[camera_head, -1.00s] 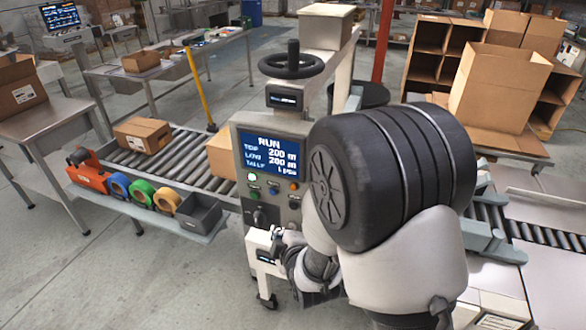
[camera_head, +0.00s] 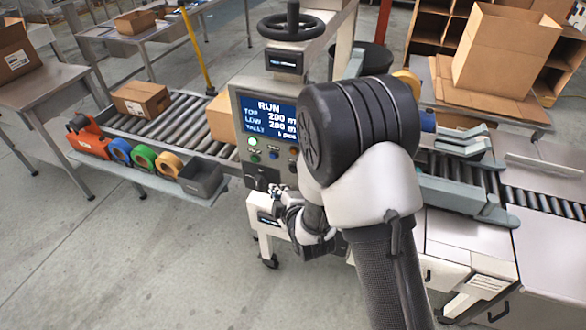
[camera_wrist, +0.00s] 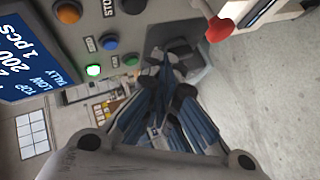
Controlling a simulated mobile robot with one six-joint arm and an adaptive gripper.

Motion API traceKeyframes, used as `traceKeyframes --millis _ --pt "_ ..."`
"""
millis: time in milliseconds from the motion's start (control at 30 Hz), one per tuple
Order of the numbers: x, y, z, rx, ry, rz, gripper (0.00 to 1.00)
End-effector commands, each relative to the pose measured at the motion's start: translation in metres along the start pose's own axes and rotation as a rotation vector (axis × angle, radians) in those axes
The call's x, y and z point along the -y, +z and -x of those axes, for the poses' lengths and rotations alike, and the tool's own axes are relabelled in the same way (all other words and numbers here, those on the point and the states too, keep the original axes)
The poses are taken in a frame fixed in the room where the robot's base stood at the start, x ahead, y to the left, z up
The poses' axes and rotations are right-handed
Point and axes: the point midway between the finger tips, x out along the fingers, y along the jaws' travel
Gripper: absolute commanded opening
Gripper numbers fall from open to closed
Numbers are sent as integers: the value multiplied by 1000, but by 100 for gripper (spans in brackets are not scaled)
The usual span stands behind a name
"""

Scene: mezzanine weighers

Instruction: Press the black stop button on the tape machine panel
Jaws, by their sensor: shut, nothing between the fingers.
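The tape machine panel (camera_head: 250,128) stands in front of me with a lit RUN screen. In the wrist view the black stop button (camera_wrist: 133,5) sits at the top edge beside a STOP label (camera_wrist: 110,8); in the head view I cannot make it out beside my arm. My gripper (camera_head: 280,190) is at the lower part of the panel. In the wrist view my gripper (camera_wrist: 168,72) is shut and empty, its fingertips in front of a dark knob area and apart in the picture from the stop button. Whether the tips touch anything is unclear.
An orange button (camera_wrist: 69,12), a blue button (camera_wrist: 108,42) and a lit green lamp (camera_wrist: 93,70) are near the stop button. A red knob (camera_wrist: 220,28) sticks out at the right. A roller conveyor (camera_head: 180,125) carries a carton (camera_head: 141,98). Floor is clear at front left.

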Motion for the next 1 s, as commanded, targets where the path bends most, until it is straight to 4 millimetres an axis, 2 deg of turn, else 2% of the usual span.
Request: traceKeyframes --millis 200,400,1000 --pt "-16 16 -21 0 3 0 0" --pt "-23 24 -32 0 0 -1 0" --pt "-26 26 -35 0 0 0 0"
